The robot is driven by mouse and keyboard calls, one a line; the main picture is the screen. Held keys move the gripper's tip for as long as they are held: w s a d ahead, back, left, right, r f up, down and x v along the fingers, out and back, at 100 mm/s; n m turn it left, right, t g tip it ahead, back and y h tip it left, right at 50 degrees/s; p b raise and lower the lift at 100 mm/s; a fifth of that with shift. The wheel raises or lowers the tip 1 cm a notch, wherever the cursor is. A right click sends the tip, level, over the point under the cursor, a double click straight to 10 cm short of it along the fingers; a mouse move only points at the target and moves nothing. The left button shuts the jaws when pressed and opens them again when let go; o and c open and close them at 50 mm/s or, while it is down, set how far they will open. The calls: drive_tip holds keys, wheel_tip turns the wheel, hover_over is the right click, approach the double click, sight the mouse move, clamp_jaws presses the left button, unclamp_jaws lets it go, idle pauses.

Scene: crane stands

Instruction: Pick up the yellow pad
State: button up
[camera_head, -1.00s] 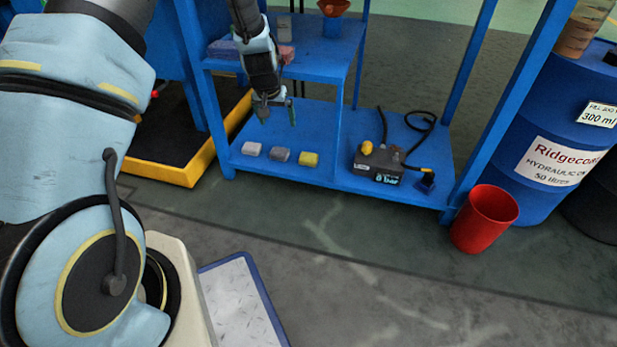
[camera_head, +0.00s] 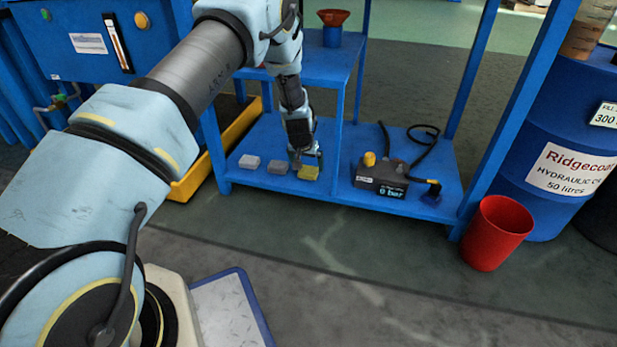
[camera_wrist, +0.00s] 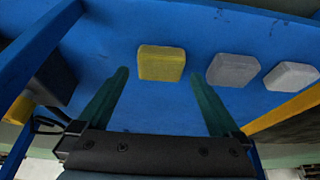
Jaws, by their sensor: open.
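The yellow pad (camera_head: 308,172) is a small block lying on the blue lower shelf (camera_head: 330,190), at the right end of a row of three pads. In the wrist view the yellow pad (camera_wrist: 161,63) shows just beyond and between the fingertips. My gripper (camera_head: 303,158) is low over the shelf, close behind the yellow pad. It also shows in the wrist view (camera_wrist: 160,80), with its two green fingers spread and nothing between them. I cannot tell its exact height above the shelf.
A grey pad (camera_head: 278,167) and a paler pad (camera_head: 249,162) lie left of the yellow one. A dark pump box (camera_head: 383,178) with a yellow knob and black hose stands to the right. Blue posts and the upper shelf (camera_head: 328,66) surround the space. A red bin (camera_head: 495,232) stands outside.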

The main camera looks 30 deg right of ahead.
sight(308, 170)
drive_tip(key=b+x, duration=0.1)
drive_tip(key=x, duration=0.2)
drive_tip(key=shift+f, duration=0.2)
drive_tip(key=shift+r, duration=0.1)
drive_tip(key=c, duration=1.2)
